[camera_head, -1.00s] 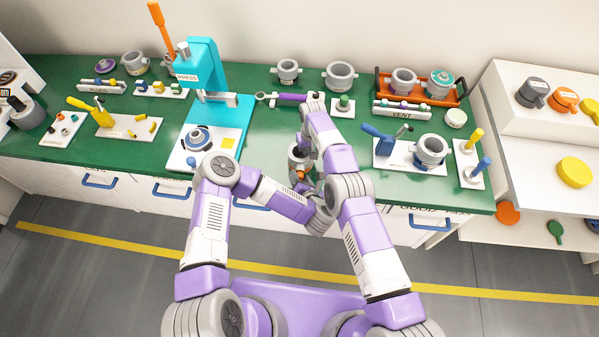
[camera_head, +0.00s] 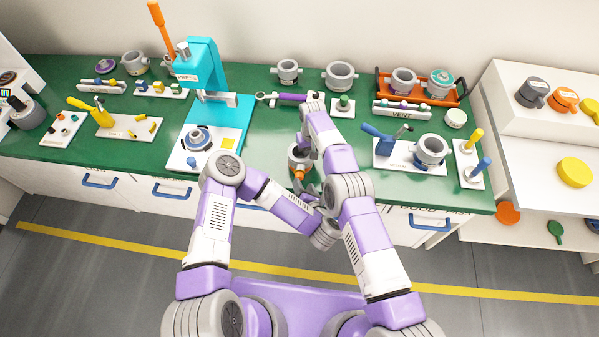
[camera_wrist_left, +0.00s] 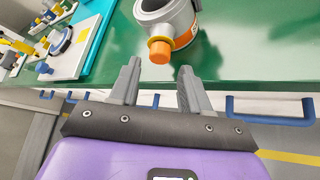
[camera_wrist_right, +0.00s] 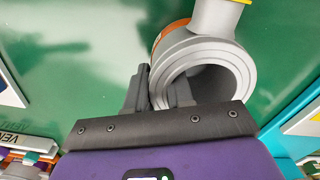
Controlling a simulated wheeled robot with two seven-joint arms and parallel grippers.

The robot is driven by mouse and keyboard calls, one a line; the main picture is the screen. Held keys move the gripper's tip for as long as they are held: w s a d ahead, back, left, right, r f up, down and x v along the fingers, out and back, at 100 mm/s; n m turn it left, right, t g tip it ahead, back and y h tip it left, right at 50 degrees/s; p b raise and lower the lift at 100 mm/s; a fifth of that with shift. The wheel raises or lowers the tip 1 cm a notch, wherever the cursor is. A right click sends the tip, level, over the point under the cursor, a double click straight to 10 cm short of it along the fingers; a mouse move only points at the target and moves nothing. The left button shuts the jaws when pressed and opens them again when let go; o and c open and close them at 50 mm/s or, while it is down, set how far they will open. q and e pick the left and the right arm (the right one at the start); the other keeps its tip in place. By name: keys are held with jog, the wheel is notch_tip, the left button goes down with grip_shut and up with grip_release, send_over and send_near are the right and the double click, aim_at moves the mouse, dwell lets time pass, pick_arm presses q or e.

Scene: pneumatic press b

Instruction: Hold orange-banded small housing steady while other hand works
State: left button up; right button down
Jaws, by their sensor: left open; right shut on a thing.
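The orange-banded small housing (camera_head: 296,160) is a grey ring-shaped body near the front edge of the green bench, with an orange-tipped stub (camera_head: 299,175) facing me. In the left wrist view the housing (camera_wrist_left: 177,18) shows its orange band and yellow-collared orange stub (camera_wrist_left: 159,52). My left gripper (camera_wrist_left: 161,75) is open and empty, its fingers spread just short of the stub. My right gripper (camera_wrist_right: 160,80) is shut on the wall of the housing (camera_wrist_right: 222,55), one finger inside the bore and one outside. In the head view both grippers are mostly hidden by my arms.
A teal press (camera_head: 205,75) stands to the left with a blue-grey part on its white plate. A blue-handled fixture (camera_head: 378,138) and grey housing (camera_head: 430,148) sit to the right. An orange tray (camera_head: 421,92) is behind. Bare green bench (camera_head: 265,140) lies left of the housing.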

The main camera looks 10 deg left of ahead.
jog(key=shift+f, duration=0.15)
pick_arm(q)
jog(key=v, duration=0.7)
jog(key=shift+s, duration=0.25)
jog(key=shift+d+r, duration=0.1)
pick_arm(e)
jog(key=c, duration=0.9)
grip_release()
jog(key=shift+r, duration=0.2)
